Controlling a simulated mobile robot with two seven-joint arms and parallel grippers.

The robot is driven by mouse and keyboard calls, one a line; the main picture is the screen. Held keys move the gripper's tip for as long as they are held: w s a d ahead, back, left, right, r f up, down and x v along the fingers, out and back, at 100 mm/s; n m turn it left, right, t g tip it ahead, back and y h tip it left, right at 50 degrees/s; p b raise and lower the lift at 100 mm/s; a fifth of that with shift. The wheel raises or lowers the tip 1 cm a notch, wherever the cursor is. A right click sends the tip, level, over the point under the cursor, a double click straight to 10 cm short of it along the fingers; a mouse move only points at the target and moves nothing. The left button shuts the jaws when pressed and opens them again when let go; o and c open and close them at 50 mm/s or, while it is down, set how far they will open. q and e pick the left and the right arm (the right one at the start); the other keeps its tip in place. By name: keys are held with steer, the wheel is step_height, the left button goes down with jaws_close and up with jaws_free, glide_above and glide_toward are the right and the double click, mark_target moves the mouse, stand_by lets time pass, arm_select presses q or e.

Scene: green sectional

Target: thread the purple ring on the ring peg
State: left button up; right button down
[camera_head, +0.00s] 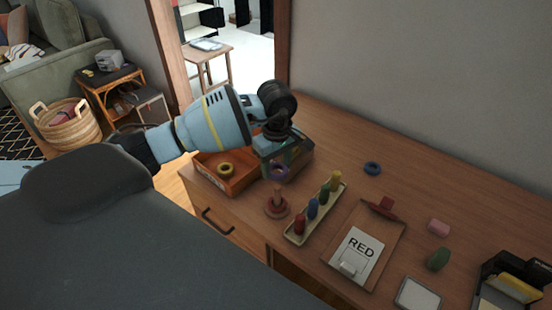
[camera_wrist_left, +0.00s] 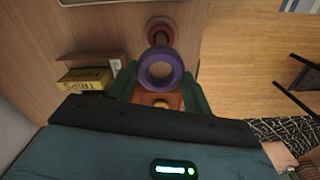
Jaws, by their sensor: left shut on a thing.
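My left gripper (camera_head: 279,163) is shut on the purple ring (camera_head: 280,172), with its fingers pointing down above the desk. In the left wrist view the purple ring (camera_wrist_left: 161,68) sits between the two green fingertips (camera_wrist_left: 162,86), its hole facing the camera. The ring peg (camera_head: 277,195) stands upright on a round reddish base on the desk, in front of the held ring. In the left wrist view the ring peg (camera_wrist_left: 160,36) shows just beyond the ring's upper rim, partly hidden by it. The ring appears apart from the peg. My right gripper is not in view.
An orange tray (camera_head: 210,180) with a yellow ring (camera_head: 225,169) stands left of the peg. A rack of coloured pegs (camera_head: 292,237) stands close on the peg's right. A blue ring (camera_head: 372,168) and a RED card board (camera_head: 338,275) lie farther right.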

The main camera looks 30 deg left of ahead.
mark_target(276, 186)
arm_select(q)
steer(key=shift+s+f, duration=0.1)
steer(key=shift+f, duration=0.15)
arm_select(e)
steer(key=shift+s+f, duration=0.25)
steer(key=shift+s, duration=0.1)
arm_select(q)
steer(key=shift+f, duration=0.1)
